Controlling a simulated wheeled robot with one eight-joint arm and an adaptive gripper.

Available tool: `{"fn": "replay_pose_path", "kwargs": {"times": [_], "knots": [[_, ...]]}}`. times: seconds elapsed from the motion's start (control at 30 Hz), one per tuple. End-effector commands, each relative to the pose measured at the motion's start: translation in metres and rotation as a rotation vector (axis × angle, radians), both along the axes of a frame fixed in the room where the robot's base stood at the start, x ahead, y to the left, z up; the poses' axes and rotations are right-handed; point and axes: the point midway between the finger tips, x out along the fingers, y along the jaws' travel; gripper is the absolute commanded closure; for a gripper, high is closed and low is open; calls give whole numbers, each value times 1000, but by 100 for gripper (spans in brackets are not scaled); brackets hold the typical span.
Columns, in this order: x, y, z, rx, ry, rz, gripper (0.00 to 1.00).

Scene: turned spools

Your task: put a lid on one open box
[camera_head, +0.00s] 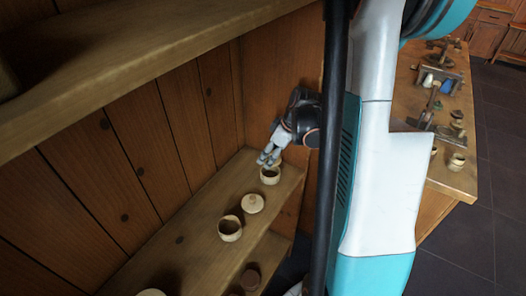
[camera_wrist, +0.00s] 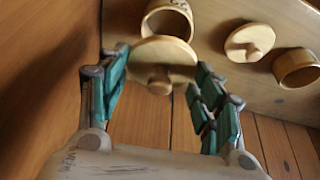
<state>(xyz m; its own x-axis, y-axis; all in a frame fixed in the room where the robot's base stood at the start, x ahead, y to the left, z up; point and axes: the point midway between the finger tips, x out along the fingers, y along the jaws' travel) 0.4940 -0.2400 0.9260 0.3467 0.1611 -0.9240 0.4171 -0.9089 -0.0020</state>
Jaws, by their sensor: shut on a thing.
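My gripper (camera_head: 268,159) is shut on a pale round wooden lid (camera_wrist: 164,57), with its fingers at either side of the rim and the lid's knob facing the wrist camera. In the head view I cannot make out the held lid. An open pale wooden box (camera_head: 270,175) stands on the shelf just below my gripper; it also shows beyond the held lid in the wrist view (camera_wrist: 170,12), partly covered by it. The lid looks apart from the box, though the gap is hard to judge. Another lid (camera_head: 254,203) lies on the shelf, with a second open box (camera_head: 229,235) beside it.
The wooden shelf (camera_head: 185,238) has a plank wall behind it and an upper shelf (camera_head: 120,60) overhead. Another pale round thing (camera_head: 151,293) is cut off at the bottom edge. Dark round pieces (camera_head: 250,279) sit lower down. A cluttered workbench (camera_head: 460,178) stands at right.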

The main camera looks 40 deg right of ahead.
Motion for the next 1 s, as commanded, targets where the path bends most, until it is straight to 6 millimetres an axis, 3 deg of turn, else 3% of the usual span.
{"fn": "replay_pose_path", "kwargs": {"times": [0.73,1.0], "knots": [[1,1,-45,0,0,2,55],[0,1,-50,0,0,2,55]]}}
